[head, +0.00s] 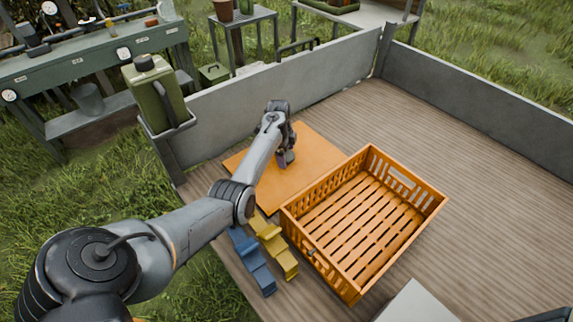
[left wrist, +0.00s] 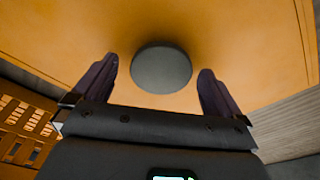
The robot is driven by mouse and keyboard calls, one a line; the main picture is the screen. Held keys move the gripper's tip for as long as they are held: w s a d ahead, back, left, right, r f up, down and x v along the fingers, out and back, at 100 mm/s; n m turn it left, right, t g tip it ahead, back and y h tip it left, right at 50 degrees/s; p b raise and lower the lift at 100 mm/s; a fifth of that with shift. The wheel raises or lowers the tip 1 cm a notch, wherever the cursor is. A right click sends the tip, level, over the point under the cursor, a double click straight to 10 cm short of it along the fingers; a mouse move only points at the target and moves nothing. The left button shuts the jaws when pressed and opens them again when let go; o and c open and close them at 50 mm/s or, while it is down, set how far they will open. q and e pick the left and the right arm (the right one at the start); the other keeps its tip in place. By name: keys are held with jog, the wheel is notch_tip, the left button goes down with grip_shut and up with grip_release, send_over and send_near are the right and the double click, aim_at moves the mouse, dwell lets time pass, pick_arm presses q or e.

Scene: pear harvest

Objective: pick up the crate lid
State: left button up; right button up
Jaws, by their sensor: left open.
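The crate lid (head: 315,146) is a flat orange panel lying on the wooden trailer bed, left of and behind the orange crate (head: 372,225). In the left wrist view the lid (left wrist: 240,30) fills the upper part, with a round dark grey knob (left wrist: 162,70) on it. My left gripper (head: 285,160) is over the lid at the knob. In the left wrist view my left gripper (left wrist: 158,80) is open, one finger on each side of the knob, with gaps on both sides. The crate stands open and empty. My right gripper is not in view.
A blue object (head: 253,262) and a yellow object (head: 274,247) lie left of the crate. Grey side walls (head: 280,95) edge the trailer bed. A green canister (head: 155,95) sits in a holder outside the wall. The bed right of the crate is clear.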

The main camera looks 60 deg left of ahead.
pick_arm(q)
jog(key=shift+c, duration=0.5)
jog(key=c, duration=1.2)
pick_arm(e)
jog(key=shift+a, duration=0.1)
pick_arm(q)
jog(key=shift+c, duration=0.3)
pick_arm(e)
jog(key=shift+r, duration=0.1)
